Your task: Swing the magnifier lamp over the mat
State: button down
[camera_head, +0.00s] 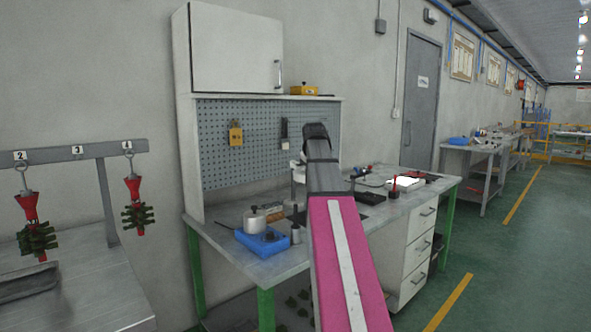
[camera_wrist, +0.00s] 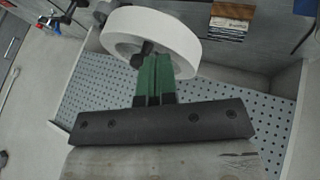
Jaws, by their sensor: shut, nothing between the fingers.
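The magnifier lamp's white ring head (camera_wrist: 165,32) fills the upper middle of the wrist view, with a dark joint on its near side. My gripper (camera_wrist: 152,62) shows there with its green fingers together and empty. Their tips overlap the ring's near edge in the picture; I cannot tell whether they touch it. In the head view my pink and grey arm reaches over the workbench (camera_head: 228,240) and hides my gripper and most of the lamp.
A perforated board (camera_head: 215,165) and a wall cabinet (camera_head: 235,50) stand behind. Small tools and a red-handled item lie at the right. Green floor is open at the right.

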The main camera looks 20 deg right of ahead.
jog(key=w+d+n+y, duration=0.1)
jog(key=d, duration=1.2)
jog(key=shift+w+d+n, duration=0.3)
jog(key=shift+w, duration=0.1)
